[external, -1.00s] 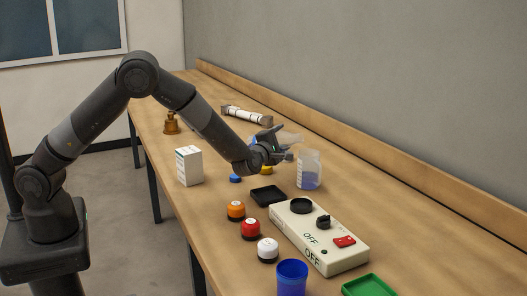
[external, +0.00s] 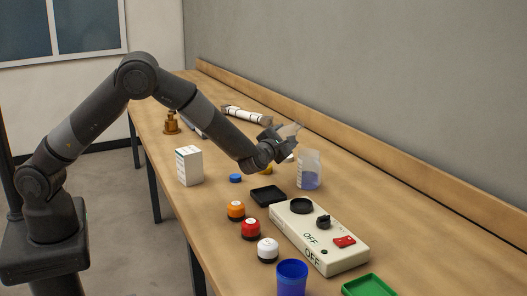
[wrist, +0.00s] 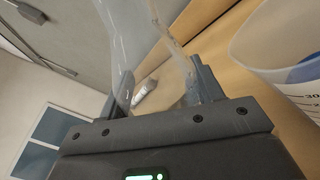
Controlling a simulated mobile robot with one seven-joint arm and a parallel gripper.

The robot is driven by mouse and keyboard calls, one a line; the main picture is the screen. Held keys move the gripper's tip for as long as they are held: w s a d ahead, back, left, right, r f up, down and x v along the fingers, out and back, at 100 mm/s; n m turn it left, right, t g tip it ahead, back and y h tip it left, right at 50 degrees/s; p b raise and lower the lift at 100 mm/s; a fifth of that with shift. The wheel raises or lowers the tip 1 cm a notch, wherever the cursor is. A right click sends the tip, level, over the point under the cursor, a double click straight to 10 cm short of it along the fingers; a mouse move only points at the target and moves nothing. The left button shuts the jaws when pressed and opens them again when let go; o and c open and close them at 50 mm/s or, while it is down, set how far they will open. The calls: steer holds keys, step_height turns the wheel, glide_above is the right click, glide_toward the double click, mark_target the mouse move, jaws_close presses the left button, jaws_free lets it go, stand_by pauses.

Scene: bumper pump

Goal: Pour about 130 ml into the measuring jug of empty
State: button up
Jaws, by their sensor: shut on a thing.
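The measuring jug (external: 310,172) is clear, stands upright on the bench and holds some bluish liquid. Its rim, scale marks and blue contents show at the right of the wrist view (wrist: 285,45). My gripper (external: 279,139) is shut on a clear vessel (external: 290,130), above and left of the jug. In the wrist view the clear vessel (wrist: 150,40) sits between the two fingers of my gripper (wrist: 163,90). The vessel is tilted and apart from the jug in the external view. No coloured liquid shows in it, and I cannot tell whether any is left.
A white control box (external: 318,238) with a black knob, a black tray (external: 268,196), orange (external: 236,210), red (external: 251,229) and white (external: 267,250) jars, a blue cup (external: 292,278) and a green tray (external: 369,287) stand nearer. A white carton (external: 189,166) stands left.

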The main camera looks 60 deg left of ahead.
steer(key=shift+w+d+r+n, duration=0.1)
steer(key=shift+r+n, duration=0.35)
steer(key=shift+n, duration=0.15)
steer(key=shift+f+n, duration=0.45)
steer(key=shift+n, duration=0.25)
steer(key=shift+a+n, duration=0.25)
steer(key=shift+n, duration=0.15)
steer(key=shift+s+r+n+b, duration=0.2)
steer(key=shift+r+n+b, duration=0.1)
steer(key=shift+r+n, duration=0.25)
steer(key=shift+a+r+n, duration=0.15)
steer(key=shift+r+n, duration=0.1)
steer(key=shift+n, duration=0.2)
steer(key=shift+a+n, duration=0.1)
steer(key=shift+n, duration=0.6)
steer(key=shift+s+f+n, duration=0.1)
steer(key=shift+f+n, duration=1)
steer(key=shift+f, duration=0.7)
